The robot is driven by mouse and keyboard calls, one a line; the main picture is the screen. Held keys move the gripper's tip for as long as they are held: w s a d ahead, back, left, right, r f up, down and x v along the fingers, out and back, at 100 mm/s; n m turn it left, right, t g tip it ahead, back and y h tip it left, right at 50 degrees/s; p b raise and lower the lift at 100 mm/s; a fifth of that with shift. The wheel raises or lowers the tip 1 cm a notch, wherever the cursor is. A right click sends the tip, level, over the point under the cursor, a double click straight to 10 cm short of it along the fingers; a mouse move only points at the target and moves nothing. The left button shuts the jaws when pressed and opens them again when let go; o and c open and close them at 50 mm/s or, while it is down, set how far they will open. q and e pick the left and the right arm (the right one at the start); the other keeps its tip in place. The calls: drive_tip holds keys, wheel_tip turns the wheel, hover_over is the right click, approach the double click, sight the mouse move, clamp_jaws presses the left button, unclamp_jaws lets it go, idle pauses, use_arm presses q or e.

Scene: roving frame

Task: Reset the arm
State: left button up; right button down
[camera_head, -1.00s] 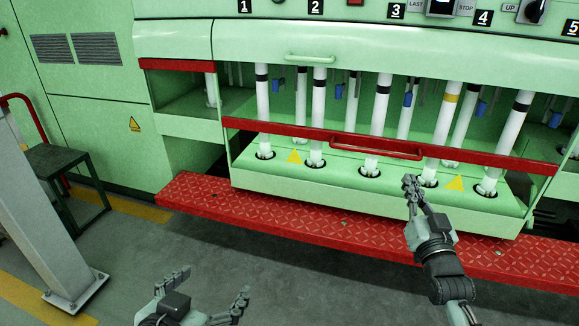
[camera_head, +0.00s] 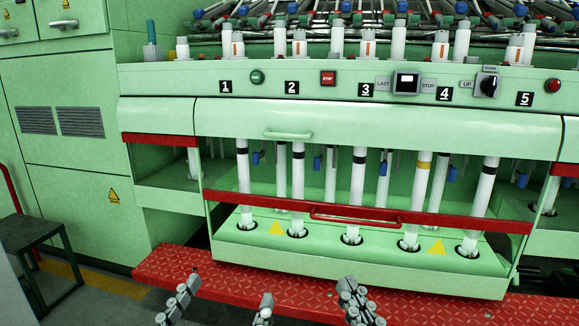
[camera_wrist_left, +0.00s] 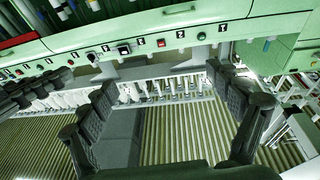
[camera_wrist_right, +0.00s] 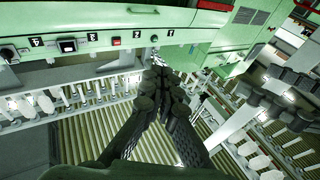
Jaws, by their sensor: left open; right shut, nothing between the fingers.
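My left gripper (camera_head: 222,301) shows at the bottom of the head view, with its two fingers spread wide and nothing between them. In the left wrist view my left gripper (camera_wrist_left: 165,85) is also open and empty. My right gripper (camera_head: 358,300) stands to its right at the bottom edge, its fingers together. In the right wrist view my right gripper (camera_wrist_right: 163,88) is shut with nothing held. Both grippers are in front of the red step, apart from each other and touching nothing that I can see. Most of both arms is out of the head view.
A green machine (camera_head: 350,115) with numbered labels and buttons fills the head view. White tubes (camera_head: 357,195) stand in its lower tray behind a red-edged guard (camera_head: 355,214). A red step (camera_head: 180,270) runs along its foot. A dark stool (camera_head: 35,235) stands at the left.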

use_arm(q)
drive_tip(key=a+f+g+y+p, duration=0.2)
drive_tip(key=a+f+g+p, duration=0.15)
drive_tip(key=f, duration=0.55)
drive_tip(key=a+f+g+y+p, duration=0.3)
drive_tip(key=a+f+g, duration=0.15)
drive_tip(key=f, duration=0.55)
use_arm(e)
drive_tip(key=d+f+g+h, duration=0.2)
drive_tip(key=d+f+g, duration=0.2)
drive_tip(key=f, duration=0.5)
drive_tip(key=d+f+g+h, duration=0.3)
drive_tip(key=d+f+g, duration=0.1)
drive_tip(key=f, duration=0.6)
use_arm(q)
drive_tip(key=s+a+f+n+g+y+p, duration=0.2)
drive_tip(key=s+a+f+g, duration=0.6)
drive_tip(key=s, duration=0.5)
wheel_tip(320, 180, down, 4)
drive_tip(key=shift+a+r+g+y+p, duration=0.15)
drive_tip(key=shift+a+g+y+p, duration=0.25)
drive_tip(key=shift+a+p, duration=0.55)
use_arm(e)
drive_tip(key=s+d+f+m+g+h, duration=0.2)
drive_tip(key=s+d+f+g, duration=0.6)
drive_tip(key=s, duration=0.5)
wheel_tip(320, 180, down, 4)
drive_tip(key=shift+d+r+g+h, duration=0.2)
drive_tip(key=shift+d+g+h, duration=0.2)
drive_tip(key=shift+d, duration=0.75)
